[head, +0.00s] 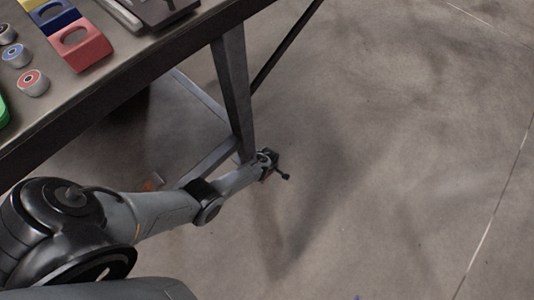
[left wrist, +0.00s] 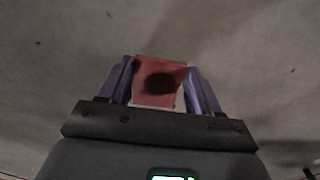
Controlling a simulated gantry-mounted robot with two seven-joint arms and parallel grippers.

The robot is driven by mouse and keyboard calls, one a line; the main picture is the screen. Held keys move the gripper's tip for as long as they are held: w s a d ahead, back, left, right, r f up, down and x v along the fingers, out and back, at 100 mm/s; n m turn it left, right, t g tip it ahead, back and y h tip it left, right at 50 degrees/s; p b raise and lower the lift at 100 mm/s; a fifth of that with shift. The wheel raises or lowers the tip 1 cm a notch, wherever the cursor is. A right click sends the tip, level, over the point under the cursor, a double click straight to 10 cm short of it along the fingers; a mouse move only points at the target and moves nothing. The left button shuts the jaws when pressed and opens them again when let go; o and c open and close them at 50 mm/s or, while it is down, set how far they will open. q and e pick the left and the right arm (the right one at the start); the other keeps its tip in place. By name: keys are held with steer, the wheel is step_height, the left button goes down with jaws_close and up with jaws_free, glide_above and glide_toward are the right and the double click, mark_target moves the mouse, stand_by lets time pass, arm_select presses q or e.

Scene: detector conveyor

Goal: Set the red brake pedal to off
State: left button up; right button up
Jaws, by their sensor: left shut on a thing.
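The red brake pedal (left wrist: 158,78) is a red block with dark patches in the left wrist view. It sits between the two purple fingers of my left gripper (left wrist: 160,84), which is shut on it. In the head view my left arm reaches down from the left to near the table leg. Its dark far end (head: 270,165) is low over the floor, and the fingers cannot be made out there. The pedal cannot be made out in the head view. Whether it stands at on or off cannot be told. My right gripper is in neither view.
A dark table (head: 120,88) fills the upper left, with a grey leg (head: 233,95) and braces close to my left arm. On it are a red block (head: 80,48) with an opening and several round buttons (head: 33,82). The concrete floor (head: 400,150) to the right is clear.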

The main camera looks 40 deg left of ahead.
arm_select(q)
steer(key=shift+a+r+h+p, duration=0.25)
steer(key=shift+r+h, duration=0.2)
steer(key=shift+h, duration=0.35)
steer(key=o, duration=1.5)
steer(key=shift+r, duration=0.15)
steer(key=r+p, duration=0.6)
steer(key=r, duration=0.1)
steer(key=a+r+p, duration=0.1)
steer(key=r+p, duration=0.2)
steer(key=shift+r, duration=0.25)
